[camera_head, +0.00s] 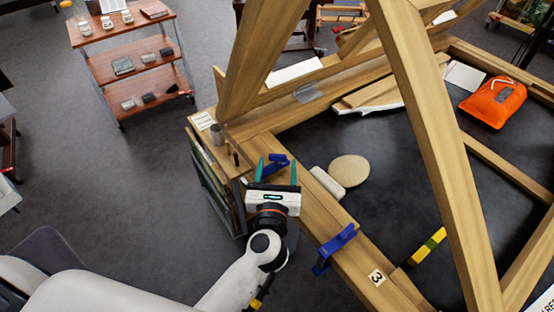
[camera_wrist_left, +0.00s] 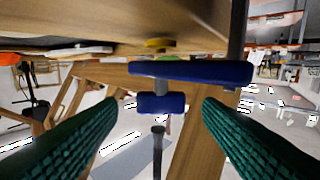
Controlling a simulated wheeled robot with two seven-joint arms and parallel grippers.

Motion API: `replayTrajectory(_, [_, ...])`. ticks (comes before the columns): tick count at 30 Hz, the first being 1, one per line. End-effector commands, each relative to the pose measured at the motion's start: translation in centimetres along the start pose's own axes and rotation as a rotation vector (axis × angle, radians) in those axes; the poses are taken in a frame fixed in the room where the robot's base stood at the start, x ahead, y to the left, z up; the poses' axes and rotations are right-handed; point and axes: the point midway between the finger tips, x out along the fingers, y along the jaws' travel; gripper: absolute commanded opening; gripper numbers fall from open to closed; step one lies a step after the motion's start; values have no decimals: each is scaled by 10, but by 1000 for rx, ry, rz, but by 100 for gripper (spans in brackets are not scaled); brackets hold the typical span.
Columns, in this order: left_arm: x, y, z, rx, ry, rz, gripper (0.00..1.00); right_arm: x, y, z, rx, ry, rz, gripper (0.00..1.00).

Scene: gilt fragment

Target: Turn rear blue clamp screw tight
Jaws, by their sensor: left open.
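The rear blue clamp (camera_head: 279,160) sits on the wooden beam, just beyond my left gripper (camera_head: 277,172). My left gripper is open, its two green fingers apart on either side of the clamp. In the left wrist view the clamp's long blue bar (camera_wrist_left: 205,71) lies across the beam's underside, with a shorter blue jaw (camera_wrist_left: 161,102) below it. A dark screw handle (camera_wrist_left: 158,150) hangs below that jaw, between the green fingers but apart from them. A second blue clamp (camera_head: 336,247) grips the beam nearer to me. My right gripper is not in view.
Slanted timbers (camera_head: 425,110) rise on the right from the wooden frame. A small stand (camera_head: 216,160) with a cup on top is left of my gripper. A round tan disc (camera_head: 350,170) and an orange bag (camera_head: 493,102) lie inside the frame.

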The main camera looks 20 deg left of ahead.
Motion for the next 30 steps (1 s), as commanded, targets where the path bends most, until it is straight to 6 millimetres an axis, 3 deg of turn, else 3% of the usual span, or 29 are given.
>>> replayTrajectory(4, [12,0,-1,1,1,0,60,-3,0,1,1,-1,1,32])
replayTrajectory(13, [14,0,0,0,0,-1,60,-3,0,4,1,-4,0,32])
replayTrajectory(14, [14,0,0,0,0,-1,58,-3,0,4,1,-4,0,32])
replayTrajectory(22, [14,0,0,1,0,0,15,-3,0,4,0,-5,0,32])
replayTrajectory(30, [14,-2,-1,2,0,29,15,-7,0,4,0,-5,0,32])
